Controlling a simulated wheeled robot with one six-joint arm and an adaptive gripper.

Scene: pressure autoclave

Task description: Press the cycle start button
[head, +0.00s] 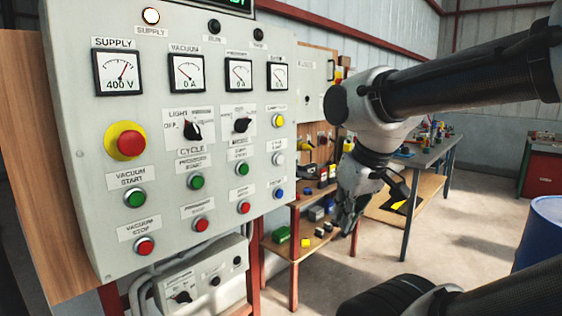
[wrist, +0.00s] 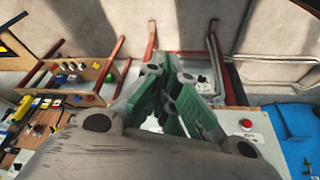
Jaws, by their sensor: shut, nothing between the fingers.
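The grey control panel (head: 90,180) fills the left of the head view. It has several green buttons in a row: the vacuum start button (head: 135,198), a middle green button (head: 195,181) and a right green button (head: 242,168). The labels over the last two are too small to read surely, so I cannot tell which is cycle start. My gripper (head: 347,222) hangs fingers down, to the right of the panel and apart from it. In the wrist view my gripper (wrist: 176,62) is shut and empty; a red button (wrist: 246,124) shows to its right.
A red mushroom button (head: 130,143) and red stop buttons share the panel. A smaller grey box (head: 200,278) is below it. Wooden shelves (head: 275,246) with small parts stand behind my gripper. A workbench (head: 432,152) and blue barrel (head: 543,225) are to the right.

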